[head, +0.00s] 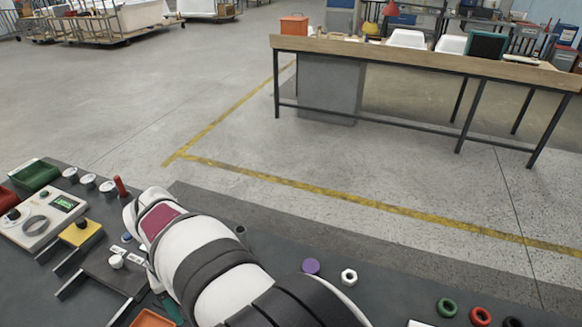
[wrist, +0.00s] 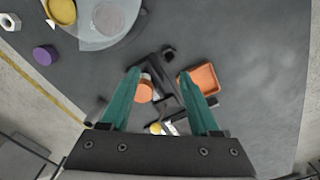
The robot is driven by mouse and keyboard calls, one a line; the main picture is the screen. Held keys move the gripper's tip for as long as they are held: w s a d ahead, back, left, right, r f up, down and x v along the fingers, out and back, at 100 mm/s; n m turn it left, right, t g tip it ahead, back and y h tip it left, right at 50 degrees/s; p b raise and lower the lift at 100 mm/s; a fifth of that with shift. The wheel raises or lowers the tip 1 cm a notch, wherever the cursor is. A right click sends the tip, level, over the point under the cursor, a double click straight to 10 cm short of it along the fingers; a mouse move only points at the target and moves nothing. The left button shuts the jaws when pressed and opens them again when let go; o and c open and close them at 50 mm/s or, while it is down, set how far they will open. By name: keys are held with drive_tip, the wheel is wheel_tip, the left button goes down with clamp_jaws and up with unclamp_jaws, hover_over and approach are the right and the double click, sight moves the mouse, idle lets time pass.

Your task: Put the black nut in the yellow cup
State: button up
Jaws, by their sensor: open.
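My gripper (wrist: 159,74) is open, its two green fingers spread with nothing held between the tips. In the wrist view a small dark ring-like piece (wrist: 168,53), which looks like the black nut, lies just beyond the fingertips, beside a dark bracket. A yellow round object (wrist: 62,10), probably the yellow cup, is cut by the top edge at the left, against a pale, see-through round dish (wrist: 112,18). In the head view my arm covers the middle of the table and hides the fingertips, this dark piece and the yellow object.
An orange tray (wrist: 203,82) lies right of the fingers. A purple piece (head: 311,266) and a white nut (head: 349,277) lie right of my arm. Green (head: 447,307) and red (head: 480,316) rings are farther right. A control box (head: 42,216) and yellow block (head: 80,233) stand left.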

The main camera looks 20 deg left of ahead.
drive_tip(key=shift+n, duration=0.5)
drive_tip(key=a+f, duration=0.1)
drive_tip(key=f, duration=0.4)
drive_tip(key=s+f, duration=0.1)
drive_tip(key=f, duration=0.5)
drive_tip(key=a+f, duration=0.1)
drive_tip(key=f, duration=0.5)
drive_tip(key=shift+s+a, duration=0.15)
drive_tip(key=shift+a, duration=0.2)
drive_tip(key=shift+c, duration=0.3)
clamp_jaws()
